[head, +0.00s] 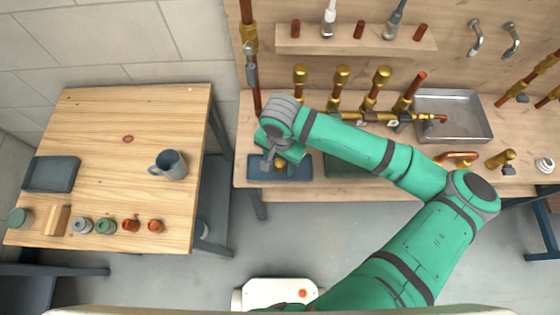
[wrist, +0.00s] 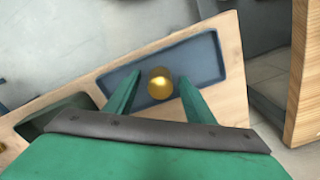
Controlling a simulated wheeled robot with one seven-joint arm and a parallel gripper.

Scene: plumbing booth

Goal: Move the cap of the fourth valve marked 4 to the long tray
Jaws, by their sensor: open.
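A gold cap (wrist: 160,83) shows at the blue tray (wrist: 207,60), between my fingertips in the wrist view. It looks like it lies on the tray floor, clear of both fingers. My gripper (wrist: 158,82) is open, pointing down over the tray. In the head view my gripper (head: 270,160) and wrist partly hide the cap (head: 280,163) and the blue tray (head: 300,172). At the bench back, three upright pipes carry gold caps (head: 342,76). The fourth pipe (head: 415,85), to their right, shows a bare copper end. The valve numbers cannot be read.
A dark green tray (head: 345,167) sits right of the blue one, partly under my arm. A metal basin (head: 455,100) is at the right. A shelf (head: 350,42) with tools hangs above. A wooden table (head: 100,130) with a mug (head: 168,165) stands left.

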